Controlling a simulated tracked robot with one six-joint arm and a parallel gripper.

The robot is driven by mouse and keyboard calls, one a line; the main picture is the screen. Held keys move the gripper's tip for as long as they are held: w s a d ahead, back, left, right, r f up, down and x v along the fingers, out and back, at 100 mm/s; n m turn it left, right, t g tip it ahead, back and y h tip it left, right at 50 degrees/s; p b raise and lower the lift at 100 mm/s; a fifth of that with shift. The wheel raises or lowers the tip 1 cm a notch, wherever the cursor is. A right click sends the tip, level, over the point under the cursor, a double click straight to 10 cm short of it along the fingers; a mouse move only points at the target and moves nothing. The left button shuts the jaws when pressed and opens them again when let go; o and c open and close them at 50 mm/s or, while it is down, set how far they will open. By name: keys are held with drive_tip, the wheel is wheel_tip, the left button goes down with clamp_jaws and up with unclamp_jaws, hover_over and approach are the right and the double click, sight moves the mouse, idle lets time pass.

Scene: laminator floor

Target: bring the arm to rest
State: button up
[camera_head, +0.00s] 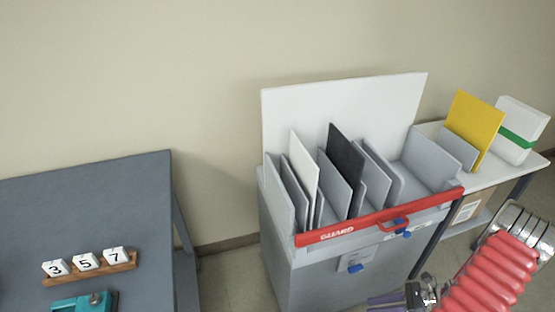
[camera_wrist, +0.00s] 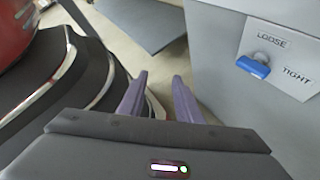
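My gripper (camera_wrist: 160,78) shows in the wrist view with two purple fingers apart and only floor seen between them. It is open and holds nothing that I can see. In the head view my gripper (camera_head: 370,303) is at the bottom edge, in front of the grey laminator cabinet (camera_head: 300,264), with its purple fingers pointing left. My red ribbed arm reaches in from the lower right. The cabinet's side with a blue knob (camera_wrist: 254,66) between the words LOOSE and TIGHT is to the right of the fingers, apart from them.
The cabinet carries a red GUARD bar (camera_head: 345,229) and upright panels, one white (camera_head: 304,172) and one black (camera_head: 346,160). A side table (camera_head: 485,180) holds a yellow board (camera_head: 474,125) and a green-banded white pack (camera_head: 520,138). A dark table (camera_head: 90,205) with number blocks (camera_head: 86,262) stands left.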

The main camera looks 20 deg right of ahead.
drive_tip(key=w+a+r+n+g+h, duration=0.25)
drive_tip(key=a+r+n+h, duration=0.2)
drive_tip(key=r+n, duration=0.65)
drive_tip(key=w+a+r+n+g+h, duration=0.1)
drive_tip(key=a+r+n+g+h, duration=0.5)
drive_tip(key=r, duration=0.9)
drive_tip(key=s+a+r+n+t, duration=0.3)
drive_tip(key=a+r+n+t, duration=0.6)
drive_tip(key=a+r, duration=0.8)
wheel_tip(320, 180, up, 2)
drive_tip(key=shift+a+r+n+h, duration=0.2)
drive_tip(key=shift+n+h, duration=0.15)
drive_tip(key=shift+n, duration=0.75)
drive_tip(key=shift+s, duration=0.1)
